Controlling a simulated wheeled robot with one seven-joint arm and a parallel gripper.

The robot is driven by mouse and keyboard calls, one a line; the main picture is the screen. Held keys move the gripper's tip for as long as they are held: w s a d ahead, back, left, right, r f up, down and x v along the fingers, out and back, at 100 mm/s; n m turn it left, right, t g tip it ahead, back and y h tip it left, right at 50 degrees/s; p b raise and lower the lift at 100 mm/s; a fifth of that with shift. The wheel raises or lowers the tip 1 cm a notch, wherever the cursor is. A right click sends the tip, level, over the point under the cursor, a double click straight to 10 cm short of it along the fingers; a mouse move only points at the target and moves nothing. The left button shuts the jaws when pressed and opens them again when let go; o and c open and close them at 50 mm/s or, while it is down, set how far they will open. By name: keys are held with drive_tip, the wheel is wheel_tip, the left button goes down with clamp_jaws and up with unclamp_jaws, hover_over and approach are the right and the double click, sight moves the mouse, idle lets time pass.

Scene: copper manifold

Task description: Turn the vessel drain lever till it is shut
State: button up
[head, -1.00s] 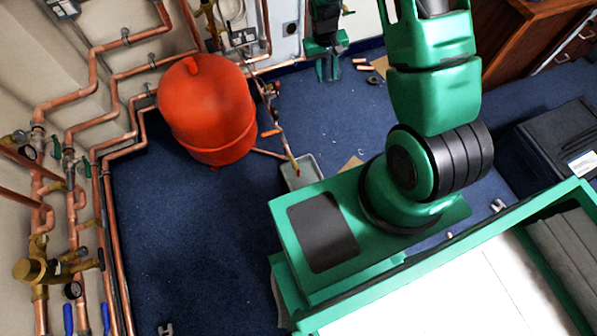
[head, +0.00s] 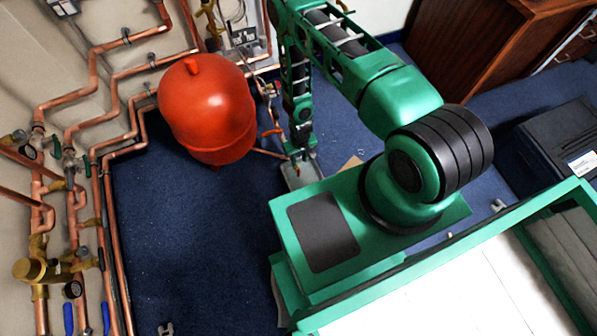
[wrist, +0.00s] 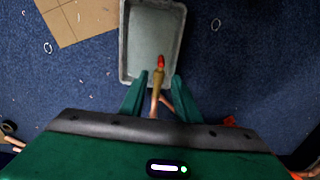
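A brass drain fitting with a red tip (wrist: 160,62) ends a copper pipe above a grey tray in the wrist view. The red part looks like the drain lever; whether it lies along or across the pipe I cannot tell. My gripper (wrist: 158,90) is open, with one green finger on each side of the brass fitting and no clear contact. In the head view my gripper (head: 301,154) is low beside the red vessel (head: 207,105), above the tray (head: 301,173), and hides the pipe end. An orange handle (head: 271,132) shows on the pipework next to the vessel.
Cardboard (wrist: 78,20) lies on the floor beside the tray. A black case (head: 560,140) and a wooden cabinet (head: 470,50) stand at the right. Blue floor is clear before the vessel.

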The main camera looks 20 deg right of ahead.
sight(299, 169)
drive_tip(key=shift+s+a+f, duration=0.1)
drive_tip(key=shift+s+f, duration=0.15)
drive_tip(key=shift+f, duration=0.45)
wheel_tip(299, 169, down, 10)
drive_tip(key=shift+f, duration=0.1)
clamp_jaws()
